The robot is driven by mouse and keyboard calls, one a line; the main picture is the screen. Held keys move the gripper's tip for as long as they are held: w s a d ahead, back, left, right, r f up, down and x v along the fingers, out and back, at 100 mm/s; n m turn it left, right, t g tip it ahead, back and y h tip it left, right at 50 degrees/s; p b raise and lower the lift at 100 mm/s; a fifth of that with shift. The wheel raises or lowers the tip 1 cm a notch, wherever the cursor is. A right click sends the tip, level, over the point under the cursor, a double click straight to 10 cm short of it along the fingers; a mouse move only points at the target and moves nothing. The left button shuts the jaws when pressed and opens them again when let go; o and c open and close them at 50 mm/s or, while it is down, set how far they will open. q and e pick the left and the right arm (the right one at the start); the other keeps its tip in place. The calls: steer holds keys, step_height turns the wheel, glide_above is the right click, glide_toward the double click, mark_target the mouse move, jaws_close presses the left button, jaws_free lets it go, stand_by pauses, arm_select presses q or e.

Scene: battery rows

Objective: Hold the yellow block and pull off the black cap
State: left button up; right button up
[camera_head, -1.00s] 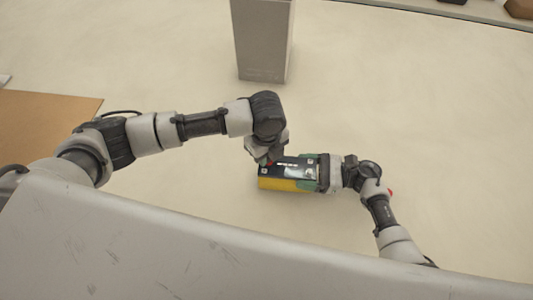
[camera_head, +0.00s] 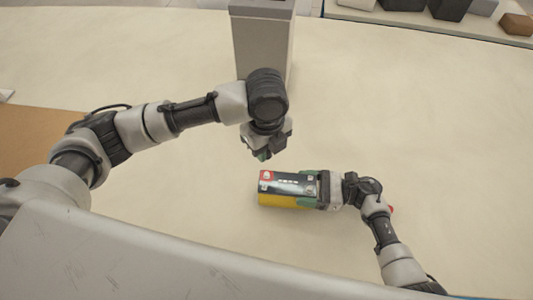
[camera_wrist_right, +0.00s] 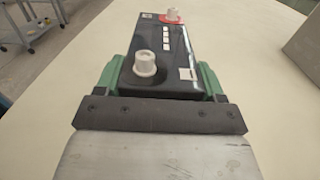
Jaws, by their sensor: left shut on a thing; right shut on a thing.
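The yellow block (camera_head: 280,201) is a battery with a black top, lying on the pale surface in the head view. My right gripper (camera_head: 311,187) is shut on its right end, green fingers on both sides. In the right wrist view, the black top (camera_wrist_right: 185,45) carries two pale terminal posts; the far post (camera_wrist_right: 172,15) has a red ring and the near post (camera_wrist_right: 145,63) is bare. Neither wears a black cap. My left gripper (camera_head: 263,156) is shut, above and apart from the block's left end. The black cap in its fingers cannot be made out clearly.
A tall grey box (camera_head: 262,45) stands behind my left gripper. A brown board (camera_head: 35,140) lies at the left. Several dark and grey boxes sit on a shelf (camera_head: 430,22) at the top right.

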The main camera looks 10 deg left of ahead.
arm_select(q)
steer(key=shift+o, duration=1.4)
steer(key=shift+c, duration=1.4)
steer(key=shift+r, duration=0.8)
steer(key=shift+r, duration=2.35)
arm_select(e)
steer(key=o, duration=1.8)
steer(key=shift+o, duration=0.2)
steer(key=shift+d, duration=0.1)
